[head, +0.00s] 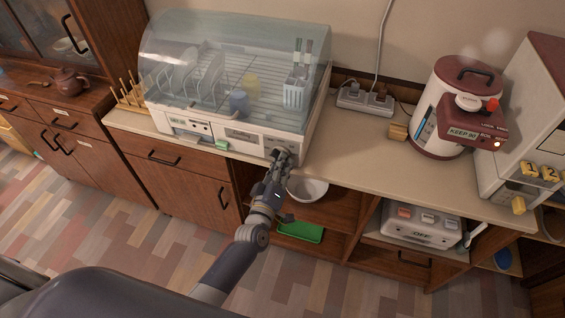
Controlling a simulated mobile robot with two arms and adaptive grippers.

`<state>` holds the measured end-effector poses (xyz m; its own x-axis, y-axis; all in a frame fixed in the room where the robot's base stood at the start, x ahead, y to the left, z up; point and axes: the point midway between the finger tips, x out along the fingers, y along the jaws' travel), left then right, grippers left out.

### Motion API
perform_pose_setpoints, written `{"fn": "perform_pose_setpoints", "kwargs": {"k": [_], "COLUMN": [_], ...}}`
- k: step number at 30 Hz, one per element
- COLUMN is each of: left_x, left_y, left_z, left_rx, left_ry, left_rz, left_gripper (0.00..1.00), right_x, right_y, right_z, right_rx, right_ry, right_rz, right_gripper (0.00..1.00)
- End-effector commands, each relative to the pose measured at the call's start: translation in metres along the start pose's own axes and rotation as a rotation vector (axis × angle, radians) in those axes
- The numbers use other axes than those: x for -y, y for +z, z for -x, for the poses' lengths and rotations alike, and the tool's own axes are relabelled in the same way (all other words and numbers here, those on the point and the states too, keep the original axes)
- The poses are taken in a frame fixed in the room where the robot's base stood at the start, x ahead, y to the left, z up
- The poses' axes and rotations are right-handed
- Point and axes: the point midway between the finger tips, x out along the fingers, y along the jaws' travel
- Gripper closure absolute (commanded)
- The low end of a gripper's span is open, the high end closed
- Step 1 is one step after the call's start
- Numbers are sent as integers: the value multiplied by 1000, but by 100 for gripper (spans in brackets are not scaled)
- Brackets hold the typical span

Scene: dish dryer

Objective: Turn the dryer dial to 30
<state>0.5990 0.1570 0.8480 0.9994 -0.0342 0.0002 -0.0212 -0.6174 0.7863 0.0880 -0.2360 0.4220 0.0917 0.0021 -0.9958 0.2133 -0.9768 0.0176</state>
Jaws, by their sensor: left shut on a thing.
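The dish dryer (222,128) stands on the counter, a pale box with a clear domed lid over dishes and a cutlery holder. Its dial sits at the lower right of its front panel, mostly hidden behind my left gripper (280,156). My left gripper is shut at that corner, on the dial as far as I can see. The dial's marks and its setting are too small and covered to read. My right gripper is not in view.
A power strip (365,102) and a red and white pot (460,108) stand to the right on the counter (365,160). A white bowl (308,188) sits on the shelf below my left gripper. The counter between dryer and pot is mostly clear.

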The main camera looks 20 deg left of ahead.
Motion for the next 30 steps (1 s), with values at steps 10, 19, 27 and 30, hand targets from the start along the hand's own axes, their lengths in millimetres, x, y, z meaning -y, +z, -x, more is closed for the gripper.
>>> {"fn": "perform_pose_setpoints", "kwargs": {"k": [10, 19, 27, 30], "left_x": [3, 4, 4, 3], "left_y": [1, 2, 1, 1], "left_z": [1, 1, 1, 1], "left_rx": [3, 3, 3, 2], "left_ry": [-2, -2, -2, -2], "left_rz": [-108, -120, -119, -119], "left_gripper": [100, 100, 68, 68], "right_x": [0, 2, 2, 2], "right_y": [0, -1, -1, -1], "right_z": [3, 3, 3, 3], "right_rx": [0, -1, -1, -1], "right_ry": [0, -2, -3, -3], "right_rz": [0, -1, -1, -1], "right_gripper": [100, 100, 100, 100]}}
